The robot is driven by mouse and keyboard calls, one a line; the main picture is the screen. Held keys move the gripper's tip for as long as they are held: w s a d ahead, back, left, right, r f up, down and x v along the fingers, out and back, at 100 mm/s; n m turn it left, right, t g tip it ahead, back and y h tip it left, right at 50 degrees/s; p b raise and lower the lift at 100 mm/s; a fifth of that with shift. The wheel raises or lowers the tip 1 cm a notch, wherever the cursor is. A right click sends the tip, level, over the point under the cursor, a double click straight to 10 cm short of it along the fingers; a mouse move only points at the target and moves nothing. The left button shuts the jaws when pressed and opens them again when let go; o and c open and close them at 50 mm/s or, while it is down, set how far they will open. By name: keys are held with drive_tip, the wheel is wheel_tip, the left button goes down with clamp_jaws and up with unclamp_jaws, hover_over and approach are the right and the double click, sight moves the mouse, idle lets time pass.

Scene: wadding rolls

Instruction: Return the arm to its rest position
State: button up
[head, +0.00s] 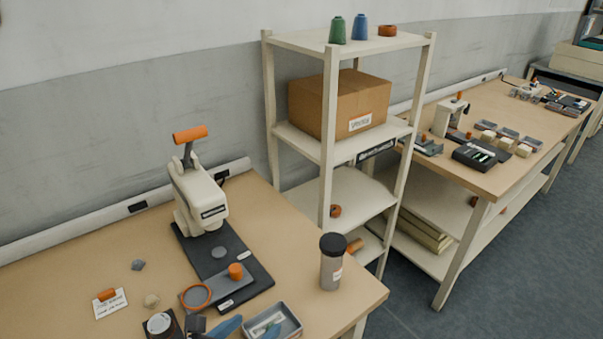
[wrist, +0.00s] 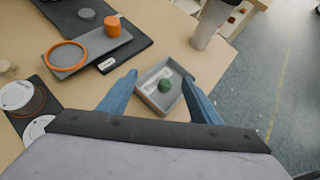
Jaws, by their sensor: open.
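My gripper (wrist: 160,76) is open, its two blue fingers spread apart with nothing held between them. In the wrist view a grey tray (wrist: 146,101) shows between and beyond the fingers, with a small green piece (wrist: 165,85) and a pale card in it. In the head view my gripper (head: 259,322) is at the bottom edge, close by the same tray (head: 295,318), and only its blue fingers and a dark part show. I cannot tell the height of the fingers above the tray.
A bottle with a black lid (head: 331,262) stands near the bench's right edge. A cream press (head: 200,195) stands on a black base, with an orange roll (head: 236,271) and an orange ring (head: 196,296) in front. A shelf rack (head: 329,150) stands behind at the right.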

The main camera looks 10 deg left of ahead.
drive_tip(key=d+m+g, duration=0.1)
drive_tip(key=d, duration=0.2)
drive_tip(key=w+d+m+g+h, duration=0.1)
drive_tip(key=d, duration=0.2)
drive_tip(key=w+d+m+g+h+p, duration=0.1)
drive_tip(key=d, duration=0.2)
drive_tip(key=shift+d+r+g, duration=0.2)
drive_tip(key=shift+r+g, duration=0.1)
drive_tip(key=s+d+f+m+g+y+b, duration=0.1)
drive_tip(key=s+d+f+m+g, duration=0.15)
drive_tip(key=d+m, duration=0.65)
drive_tip(key=s+d+f+m+g+y+b, duration=0.1)
drive_tip(key=d+f+m+g+y, duration=0.3)
drive_tip(key=m, duration=0.8)
drive_tip(key=s+d+f+m+g+h+b, duration=0.1)
drive_tip(key=s+d+m+b, duration=0.1)
drive_tip(key=d+m, duration=0.75)
wheel_tip(320, 180, up, 13)
drive_tip(key=a+m+p, duration=0.1)
drive_tip(key=p, duration=1.2)
drive_tip(key=shift+a+f, duration=0.15)
drive_tip(key=shift+a, duration=0.25)
drive_tip(key=shift+s+f, duration=0.1)
wheel_tip(320, 180, down, 14)
drive_tip(key=b, duration=1.4)
drive_tip(key=shift+f+b, duration=0.25)
drive_tip(key=shift+b, duration=0.05)
